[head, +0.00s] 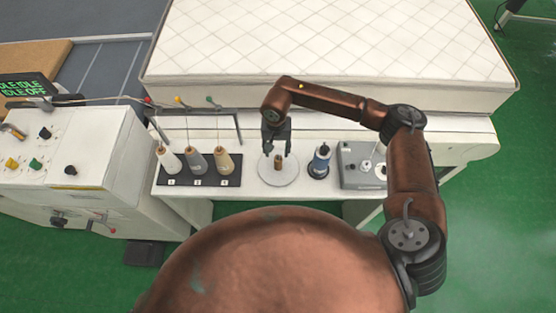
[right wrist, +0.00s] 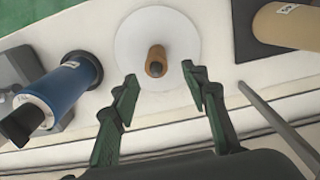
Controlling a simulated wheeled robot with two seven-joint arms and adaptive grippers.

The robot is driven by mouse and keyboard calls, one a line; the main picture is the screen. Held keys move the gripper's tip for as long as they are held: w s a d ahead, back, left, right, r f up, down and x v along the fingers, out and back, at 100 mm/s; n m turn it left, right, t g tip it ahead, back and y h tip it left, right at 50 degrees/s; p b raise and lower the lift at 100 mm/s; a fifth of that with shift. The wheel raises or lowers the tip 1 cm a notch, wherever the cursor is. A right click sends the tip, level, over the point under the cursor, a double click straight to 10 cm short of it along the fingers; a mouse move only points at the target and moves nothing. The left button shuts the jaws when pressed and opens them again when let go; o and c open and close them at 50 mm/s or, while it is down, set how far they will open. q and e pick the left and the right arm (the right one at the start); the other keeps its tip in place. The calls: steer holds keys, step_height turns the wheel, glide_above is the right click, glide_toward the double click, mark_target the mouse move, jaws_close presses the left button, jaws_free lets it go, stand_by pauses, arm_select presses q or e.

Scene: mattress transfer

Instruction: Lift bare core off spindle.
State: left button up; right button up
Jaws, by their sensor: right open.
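The bare core (head: 278,161) is a small brown cylinder standing on a round white disc (head: 292,178) at the middle of the table. In the right wrist view the core (right wrist: 156,62) shows a dark spindle tip (right wrist: 157,69) in its top, with the white disc (right wrist: 135,30) around it. My right gripper (head: 277,152) is above the disc, close to the core. In the right wrist view its two fingers (right wrist: 159,72) are spread apart, with the core between and just beyond the tips, not gripped. My left gripper does not show.
A blue spool (head: 320,163) stands right of the disc, beside a grey control box (head: 362,163). Several thread cones stand on a black base (head: 199,180) at left under a thin rail. A quilted mattress (head: 320,40) lies behind. A white machine (head: 75,150) stands at far left.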

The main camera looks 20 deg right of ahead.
mark_target(278, 160)
steer(key=f, duration=0.2)
steer(key=f+p, duration=0.1)
steer(key=f, duration=0.1)
steer(key=f+p, duration=0.1)
steer(key=f, duration=0.1)
steer(key=shift+s+d+f, duration=0.15)
steer(key=shift+d+f, duration=0.15)
steer(key=shift+f, duration=0.65)
steer(key=shift+c, duration=0.6)
jaws_close()
